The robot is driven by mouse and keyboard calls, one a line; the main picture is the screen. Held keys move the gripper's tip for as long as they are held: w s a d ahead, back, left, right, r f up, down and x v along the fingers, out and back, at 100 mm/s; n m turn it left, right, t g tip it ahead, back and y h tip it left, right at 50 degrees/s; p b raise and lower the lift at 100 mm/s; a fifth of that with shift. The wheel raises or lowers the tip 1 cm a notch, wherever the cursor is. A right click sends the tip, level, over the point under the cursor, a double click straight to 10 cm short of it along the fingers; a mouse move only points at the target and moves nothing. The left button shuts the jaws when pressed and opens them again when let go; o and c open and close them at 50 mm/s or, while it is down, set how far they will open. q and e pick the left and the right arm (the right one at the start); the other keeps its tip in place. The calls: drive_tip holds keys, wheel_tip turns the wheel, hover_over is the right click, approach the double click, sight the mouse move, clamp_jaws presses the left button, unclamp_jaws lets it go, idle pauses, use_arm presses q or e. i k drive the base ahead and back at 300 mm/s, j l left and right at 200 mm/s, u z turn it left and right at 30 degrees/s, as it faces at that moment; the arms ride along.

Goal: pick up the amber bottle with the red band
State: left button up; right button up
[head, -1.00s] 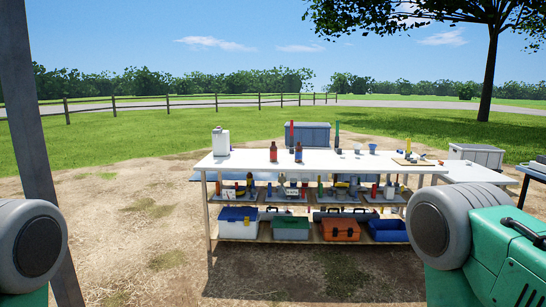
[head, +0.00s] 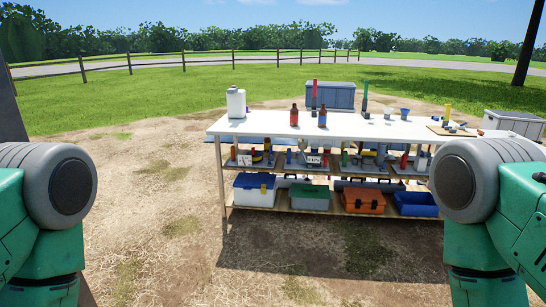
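Two amber bottles stand upright on the white tabletop. The left one (head: 294,115) shows a reddish band and the right one (head: 322,116) shows a blue band. They stand side by side with a small gap. My two arms show only as grey and green links at the left and right edges of the head view, well short of the table. Neither gripper is in view.
The white table (head: 260,126) holds a white jug (head: 236,103), a red cylinder (head: 314,95), a green cylinder (head: 364,97) and small cups. Shelves below hold a cooler (head: 254,190), an orange toolbox (head: 362,201) and a blue bin (head: 416,204). Bare ground lies clear before the table.

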sight(295, 111)
drive_tip(key=i, duration=1)
drive_tip(key=i+j+z, duration=0.15)
drive_tip(key=i, duration=0.85)
